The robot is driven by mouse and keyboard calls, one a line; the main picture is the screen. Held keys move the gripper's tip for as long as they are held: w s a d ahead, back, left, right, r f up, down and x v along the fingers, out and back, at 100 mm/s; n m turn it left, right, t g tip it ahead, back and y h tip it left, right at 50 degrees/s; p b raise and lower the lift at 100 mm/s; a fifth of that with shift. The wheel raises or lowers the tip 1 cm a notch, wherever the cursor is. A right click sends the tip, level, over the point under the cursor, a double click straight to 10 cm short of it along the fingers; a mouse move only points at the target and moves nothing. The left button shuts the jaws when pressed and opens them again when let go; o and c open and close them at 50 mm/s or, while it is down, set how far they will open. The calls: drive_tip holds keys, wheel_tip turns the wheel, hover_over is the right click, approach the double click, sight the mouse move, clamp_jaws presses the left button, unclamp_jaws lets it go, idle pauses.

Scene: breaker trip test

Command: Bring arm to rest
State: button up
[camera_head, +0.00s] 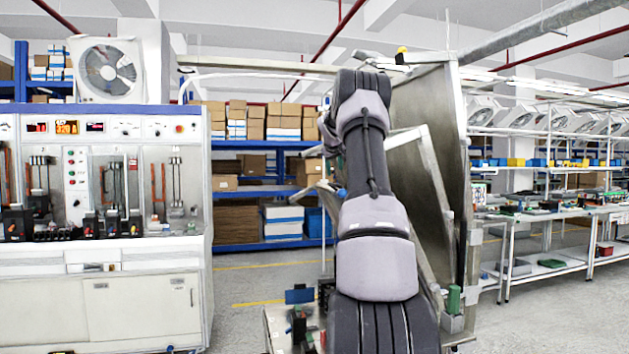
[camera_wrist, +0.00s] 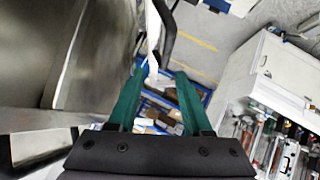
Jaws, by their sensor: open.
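My arm (camera_head: 375,230) stands raised in the middle of the head view, bent at the top and facing away. My gripper is hidden behind it there. In the wrist view, the two green fingers of my gripper (camera_wrist: 160,73) are spread apart, so it is open. Nothing is clearly held between them. A white strip (camera_wrist: 153,66) and a dark curved bar show near the fingertips; I cannot tell how far off they are.
Tall metal panels (camera_head: 431,110) stand close to my arm's right; metal surfaces also fill the wrist view's left (camera_wrist: 90,55). A test bench (camera_head: 140,305) stands at left, blue shelving (camera_head: 268,182) with boxes behind, workbenches (camera_head: 560,212) at right. Floor (camera_head: 248,279) between is clear.

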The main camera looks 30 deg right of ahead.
drive_tip(key=s+a+r+y, duration=0.1)
drive_tip(key=s+a+r, duration=0.1)
drive_tip(key=s+a, duration=0.5)
drive_tip(key=s+a+r+y, duration=0.1)
drive_tip(key=s+a+r, duration=0.15)
drive_tip(key=a, duration=0.85)
drive_tip(key=s+a+r+y, duration=0.1)
drive_tip(key=s+a, duration=0.4)
drive_tip(key=a, duration=0.4)
drive_tip(key=s+a+f+m+y, duration=0.1)
drive_tip(key=s+a+f, duration=0.2)
drive_tip(key=s+a, duration=0.3)
drive_tip(key=s+a+f+m+y, duration=0.1)
drive_tip(key=s+a+f, duration=0.3)
drive_tip(key=s, duration=1)
drive_tip(key=s+a+f+y, duration=0.3)
drive_tip(key=s+a+f, duration=0.1)
drive_tip(key=s+a, duration=0.5)
drive_tip(key=shift+s+f+m+g, duration=0.2)
drive_tip(key=shift+s+m+g, duration=0.15)
drive_tip(key=shift+s, duration=0.3)
